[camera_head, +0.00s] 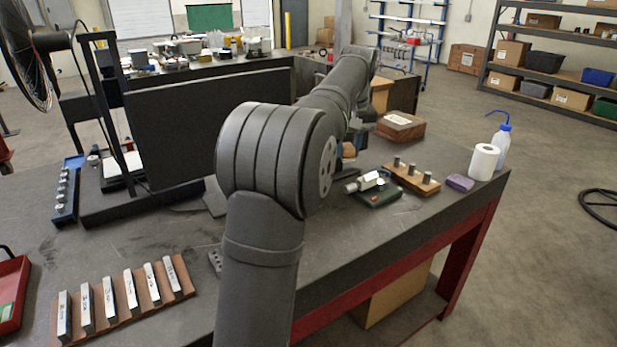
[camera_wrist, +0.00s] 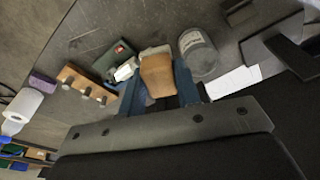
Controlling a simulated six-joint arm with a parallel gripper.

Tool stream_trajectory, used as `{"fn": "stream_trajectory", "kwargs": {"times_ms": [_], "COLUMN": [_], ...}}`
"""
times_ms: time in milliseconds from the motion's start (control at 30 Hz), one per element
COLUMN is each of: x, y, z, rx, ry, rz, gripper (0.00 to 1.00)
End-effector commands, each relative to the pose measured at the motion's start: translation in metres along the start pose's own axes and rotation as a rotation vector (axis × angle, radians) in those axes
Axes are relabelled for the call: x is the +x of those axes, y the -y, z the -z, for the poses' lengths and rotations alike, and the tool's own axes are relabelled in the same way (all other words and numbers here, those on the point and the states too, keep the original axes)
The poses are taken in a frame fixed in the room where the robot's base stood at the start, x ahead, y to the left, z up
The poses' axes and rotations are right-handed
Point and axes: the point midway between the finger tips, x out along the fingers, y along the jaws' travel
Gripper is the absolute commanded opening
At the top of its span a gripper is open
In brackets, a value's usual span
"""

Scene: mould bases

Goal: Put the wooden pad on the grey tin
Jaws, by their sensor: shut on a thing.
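My gripper (camera_wrist: 160,92) has its two blue fingers closed on the wooden pad (camera_wrist: 157,75), a tan-brown block, in the wrist view. In that view the grey tin (camera_wrist: 198,62), round with a pale label on top, stands just right of the pad, beyond the right finger. I cannot tell how high the pad is above the bench. In the head view, a small part of the pad (camera_head: 349,151) shows beside my gripper's blue part. My arm hides most of the gripper there, and I cannot see the tin.
A green device (camera_head: 375,190), a wooden rack with metal pegs (camera_head: 411,180), a purple block (camera_head: 460,183), a white roll (camera_head: 483,162) and a wash bottle (camera_head: 502,146) stand on the right side. A labelled brown box (camera_head: 400,126) lies behind. A dark panel (camera_head: 180,125) stands left.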

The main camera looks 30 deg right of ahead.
Motion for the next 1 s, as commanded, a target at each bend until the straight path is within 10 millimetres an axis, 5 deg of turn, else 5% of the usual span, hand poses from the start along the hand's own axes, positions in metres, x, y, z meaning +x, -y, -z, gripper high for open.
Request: {"fn": "stream_trajectory", "kwargs": {"times_ms": [167, 633, 1000], "x": [0.008, 0.075, 0.107], "y": [-0.002, 0.059, 0.065], "z": [0.005, 0.069, 0.070], "rx": [0.004, 0.004, 0.008], "ry": [0.002, 0.000, 0.003], "rz": [0.000, -0.001, 0.000], "gripper": [0.08, 0.08, 0.08]}}
